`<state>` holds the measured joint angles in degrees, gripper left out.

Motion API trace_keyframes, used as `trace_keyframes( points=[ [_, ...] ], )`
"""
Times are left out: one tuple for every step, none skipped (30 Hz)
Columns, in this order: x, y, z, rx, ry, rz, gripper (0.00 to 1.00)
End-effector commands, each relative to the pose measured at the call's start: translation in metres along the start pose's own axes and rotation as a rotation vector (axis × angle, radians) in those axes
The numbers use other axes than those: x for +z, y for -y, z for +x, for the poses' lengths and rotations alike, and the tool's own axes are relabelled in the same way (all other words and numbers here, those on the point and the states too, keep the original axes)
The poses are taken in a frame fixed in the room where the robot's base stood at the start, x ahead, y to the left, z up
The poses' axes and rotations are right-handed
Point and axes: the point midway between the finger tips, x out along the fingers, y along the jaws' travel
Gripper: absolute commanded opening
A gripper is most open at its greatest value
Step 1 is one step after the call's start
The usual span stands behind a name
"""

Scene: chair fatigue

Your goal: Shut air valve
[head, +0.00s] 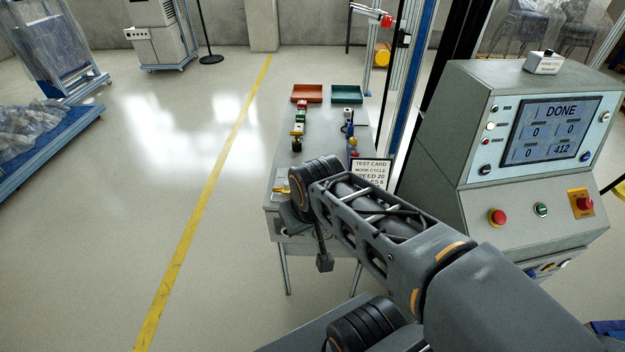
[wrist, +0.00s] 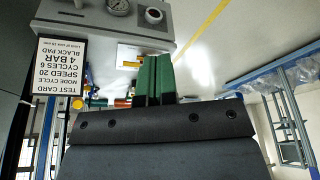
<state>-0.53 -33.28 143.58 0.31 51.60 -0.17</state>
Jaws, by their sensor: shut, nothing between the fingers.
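My gripper (wrist: 154,62) shows in the wrist view as two green fingers side by side, shut and empty. The wrist picture looks upside down. Near the fingertips is a small white plate with a yellow part (wrist: 131,64), possibly the air valve; I cannot tell its handle position. A round gauge (wrist: 118,7) and a dark-rimmed round knob (wrist: 153,15) sit on a grey surface by the fingertips. In the head view my wrist covers the near left end of the grey bench (head: 272,207), and the fingers are hidden. I see no clear contact with the valve.
A test card (head: 371,173) stands on the bench, with red (head: 307,93) and green (head: 346,94) trays at its far end. A grey console (head: 445,135) reading DONE stands right. Open floor with a yellow line (head: 205,195) lies left.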

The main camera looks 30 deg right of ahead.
Motion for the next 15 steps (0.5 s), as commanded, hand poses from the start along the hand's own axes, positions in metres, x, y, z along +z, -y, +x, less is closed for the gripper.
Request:
trace_keyframes(
  points=[
    [0.0,0.0,0.0,0.0,0.0,0.0,0.0],
    [0.0,0.0,0.0,0.0,0.0,0.0,0.0],
    [0.0,0.0,0.0,0.0,0.0,0.0,0.0],
    [0.0,0.0,0.0,0.0,0.0,0.0,0.0],
    [0.0,0.0,0.0,0.0,0.0,0.0,0.0],
    [0.0,0.0,0.001,0.001,0.0,0.002,0.0],
    [-0.002,-0.001,0.002,0.002,0.001,0.007,0.0],
    [-0.005,-0.002,0.005,0.005,0.002,0.016,0.0],
    [-0.01,-0.004,0.009,0.011,0.004,0.034,0.0],
    [-0.016,-0.008,0.013,0.017,0.006,0.055,0.0],
    [-0.023,-0.012,0.018,0.024,0.009,0.079,0.0],
    [-0.034,-0.017,0.025,0.036,0.013,0.117,0.0],
    [-0.043,-0.022,0.031,0.046,0.014,0.147,0.0],
    [-0.053,-0.026,0.037,0.057,0.015,0.178,0.0],
    [-0.065,-0.033,0.045,0.07,0.018,0.221,0.0]
  ],
)
